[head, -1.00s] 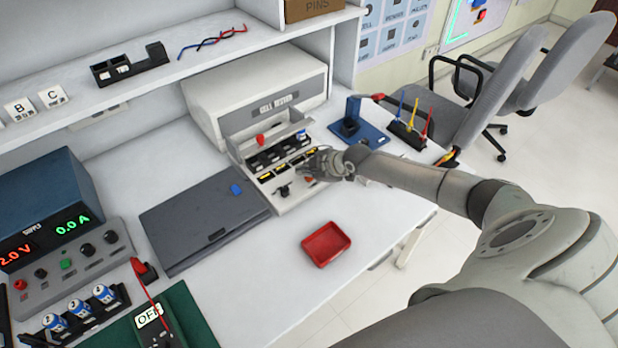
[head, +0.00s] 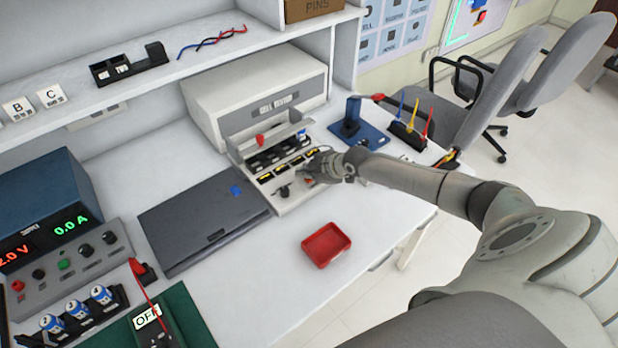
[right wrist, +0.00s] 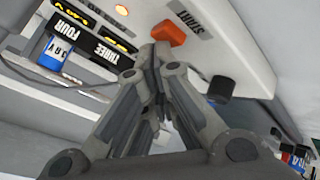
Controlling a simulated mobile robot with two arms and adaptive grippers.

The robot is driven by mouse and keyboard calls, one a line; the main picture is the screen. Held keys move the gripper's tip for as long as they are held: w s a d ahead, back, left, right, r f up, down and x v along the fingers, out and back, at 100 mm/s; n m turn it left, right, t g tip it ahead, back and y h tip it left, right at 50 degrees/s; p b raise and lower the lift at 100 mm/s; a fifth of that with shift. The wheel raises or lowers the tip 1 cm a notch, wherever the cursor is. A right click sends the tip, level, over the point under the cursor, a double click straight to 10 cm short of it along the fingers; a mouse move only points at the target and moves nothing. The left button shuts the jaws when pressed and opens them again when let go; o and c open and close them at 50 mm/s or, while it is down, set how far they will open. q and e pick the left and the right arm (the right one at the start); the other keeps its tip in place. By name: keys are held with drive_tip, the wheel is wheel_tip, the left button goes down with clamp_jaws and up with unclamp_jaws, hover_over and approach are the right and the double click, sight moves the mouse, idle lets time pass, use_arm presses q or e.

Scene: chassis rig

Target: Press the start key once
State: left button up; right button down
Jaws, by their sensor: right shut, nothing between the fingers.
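The cell tester (head: 262,88) stands at the back of the bench, with a sloped front panel and a row of cell slots. In the right wrist view the start key (right wrist: 168,32) is an orange-red block beside the START label (right wrist: 190,18) on the pale panel. My right gripper (right wrist: 150,55) is shut and empty, its fingertips right by the key. I cannot tell whether they touch it. In the head view my right gripper (head: 312,172) is over the right part of the tester's front panel and hides some of it. My left gripper is not in view.
A black knob (right wrist: 221,88) sticks out beside the gripper. A blue-and-white cell (right wrist: 55,52) sits by the FOUR slot. A red tray (head: 326,245) lies in front, a dark closed laptop-like case (head: 200,225) to the left, a blue stand (head: 352,125) to the right.

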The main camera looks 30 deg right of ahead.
sight(307, 180)
idle(0.5)
drive_tip(key=shift+r+p, duration=0.55)
drive_tip(key=shift+r, duration=0.2)
wheel_tip(307, 180, up, 5)
drive_tip(key=p, duration=0.4)
idle(0.8)
